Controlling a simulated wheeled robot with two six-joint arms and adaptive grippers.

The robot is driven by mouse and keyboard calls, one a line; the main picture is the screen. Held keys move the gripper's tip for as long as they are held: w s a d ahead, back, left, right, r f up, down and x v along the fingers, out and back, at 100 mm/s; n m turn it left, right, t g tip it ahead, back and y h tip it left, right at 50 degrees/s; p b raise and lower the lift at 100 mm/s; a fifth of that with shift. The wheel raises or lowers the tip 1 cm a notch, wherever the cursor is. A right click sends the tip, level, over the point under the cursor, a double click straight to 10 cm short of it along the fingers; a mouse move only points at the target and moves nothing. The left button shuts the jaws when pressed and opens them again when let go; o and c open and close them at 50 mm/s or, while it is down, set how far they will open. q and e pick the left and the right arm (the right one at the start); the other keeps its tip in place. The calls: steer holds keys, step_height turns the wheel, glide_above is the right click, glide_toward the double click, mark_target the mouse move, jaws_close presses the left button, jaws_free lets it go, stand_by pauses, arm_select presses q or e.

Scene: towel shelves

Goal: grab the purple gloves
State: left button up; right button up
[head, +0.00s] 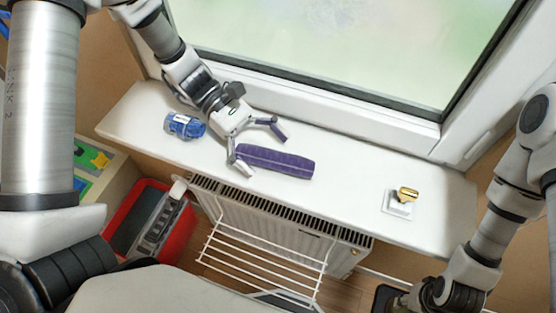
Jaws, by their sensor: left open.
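A long, flat purple bundle (285,163), which I take to be the purple gloves, lies on the white windowsill (345,178). I cannot make out separate gloves or fingers in it. My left gripper (265,155) is open at the bundle's left end. One finger is on the window side and the other on the front side of that end. I cannot tell whether they touch it. My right gripper (392,298) is low at the bottom right, away from the sill, dark and partly cut off by the picture edge.
A blue clear-wrapped item (184,126) lies left of my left gripper. A small gold-topped white block (400,202) sits on the right of the sill. Below are a radiator (250,218), a white wire rack (262,260) and a red crate (112,222). The window closes off the back.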

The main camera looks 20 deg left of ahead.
arm_select(q)
steer(key=shift+s, duration=0.1)
steer(key=c, duration=1.8)
